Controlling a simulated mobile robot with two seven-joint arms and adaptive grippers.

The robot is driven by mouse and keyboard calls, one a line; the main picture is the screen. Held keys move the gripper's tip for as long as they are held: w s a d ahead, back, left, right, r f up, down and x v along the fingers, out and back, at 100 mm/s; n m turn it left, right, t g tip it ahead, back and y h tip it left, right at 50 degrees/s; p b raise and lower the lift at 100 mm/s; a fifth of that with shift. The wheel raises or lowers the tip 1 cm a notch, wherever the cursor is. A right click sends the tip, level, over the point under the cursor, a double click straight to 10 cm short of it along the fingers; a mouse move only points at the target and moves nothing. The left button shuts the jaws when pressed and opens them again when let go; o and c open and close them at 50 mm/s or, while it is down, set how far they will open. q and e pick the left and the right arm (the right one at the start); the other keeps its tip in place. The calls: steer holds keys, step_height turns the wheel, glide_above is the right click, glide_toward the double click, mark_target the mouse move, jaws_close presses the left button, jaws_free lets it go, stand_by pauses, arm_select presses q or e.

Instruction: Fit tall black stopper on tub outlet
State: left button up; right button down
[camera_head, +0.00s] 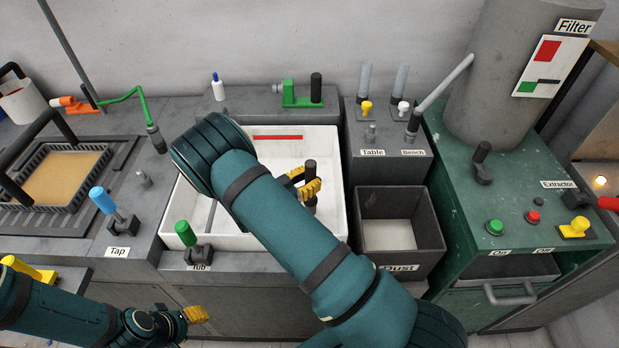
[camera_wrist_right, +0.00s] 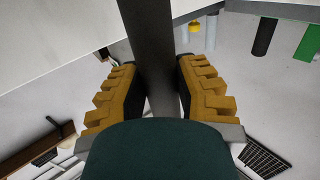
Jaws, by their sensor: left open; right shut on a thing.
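The tall black stopper (camera_head: 310,168) is upright between the yellow fingers of my right gripper (camera_head: 305,186), over the right part of the white tub (camera_head: 330,150). In the right wrist view the stopper (camera_wrist_right: 150,40) runs as a dark cylinder between the ribbed fingers of my right gripper (camera_wrist_right: 160,85), which is shut on it. The tub outlet is not visible; my right arm covers much of the tub. I cannot tell whether the stopper touches the tub floor. My left gripper (camera_head: 196,314) is open and empty, low in front of the counter.
A red strip (camera_head: 275,137) lies along the tub's back. A green-handled tub valve (camera_head: 185,234) and blue-handled tap valve (camera_head: 103,201) stand to the left. A dust bin (camera_head: 431,222) adjoins the tub's right. Behind stands a green fixture (camera_head: 300,98) with a black cylinder (camera_head: 316,86).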

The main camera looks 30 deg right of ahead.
mark_target(310, 163)
steer(key=shift+f, duration=0.15)
steer(key=c, duration=0.7)
jaws_free()
step_height(310, 163, up, 10)
steer(key=shift+r, duration=0.1)
